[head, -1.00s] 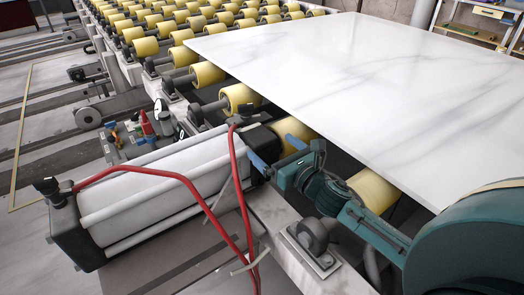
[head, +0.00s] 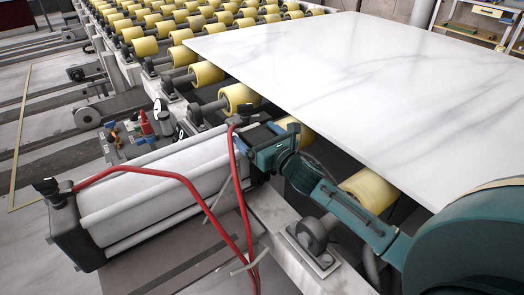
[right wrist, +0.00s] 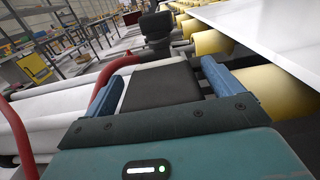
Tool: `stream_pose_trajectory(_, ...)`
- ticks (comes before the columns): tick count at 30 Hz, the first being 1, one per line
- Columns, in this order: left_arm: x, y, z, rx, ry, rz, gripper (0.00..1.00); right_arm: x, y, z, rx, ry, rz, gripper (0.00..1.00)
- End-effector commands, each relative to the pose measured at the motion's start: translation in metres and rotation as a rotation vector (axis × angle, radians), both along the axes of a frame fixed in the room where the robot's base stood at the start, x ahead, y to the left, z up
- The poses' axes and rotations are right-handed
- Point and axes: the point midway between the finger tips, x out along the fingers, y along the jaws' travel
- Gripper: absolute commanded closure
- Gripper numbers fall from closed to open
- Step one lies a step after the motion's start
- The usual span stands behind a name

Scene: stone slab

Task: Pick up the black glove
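I cannot pick out a black glove for certain in either view. Small dark and white items (head: 158,106) lie among the tools on the ledge behind the white roller unit, too small to tell. My right gripper (head: 256,138) is open, its two blue fingers apart at the black end block of that unit. In the right wrist view, my right gripper (right wrist: 162,84) has its fingers on either side of the black end block (right wrist: 160,82), with nothing visibly clamped. Whether the fingers touch it I cannot tell. My left gripper is not in view.
A large marble slab (head: 370,85) lies on yellow rollers (head: 238,97) at right. Shelving (right wrist: 55,27) is far behind.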

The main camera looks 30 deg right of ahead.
Motion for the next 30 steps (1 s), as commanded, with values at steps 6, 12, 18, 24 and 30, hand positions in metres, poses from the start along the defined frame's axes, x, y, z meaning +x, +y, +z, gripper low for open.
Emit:
stream_pose_trajectory(6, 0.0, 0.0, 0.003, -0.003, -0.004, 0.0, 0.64, 0.0, 0.0, 0.0, 0.0, 0.0, 0.0, 0.26)
stream_pose_trajectory(12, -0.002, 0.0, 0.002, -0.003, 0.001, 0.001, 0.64, 0.0, 0.0, 0.0, 0.0, 0.0, 0.0, 0.43)
stream_pose_trajectory(18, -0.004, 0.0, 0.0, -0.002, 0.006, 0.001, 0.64, 0.0, 0.0, 0.0, 0.0, 0.0, 0.0, 0.52)
stream_pose_trajectory(24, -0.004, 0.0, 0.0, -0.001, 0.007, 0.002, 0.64, -0.002, -0.001, 0.002, -0.001, 0.0, 0.0, 0.52)
stream_pose_trajectory(30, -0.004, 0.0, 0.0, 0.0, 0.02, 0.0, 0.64, -0.015, -0.002, 0.016, -0.004, -0.002, 0.001, 0.52)
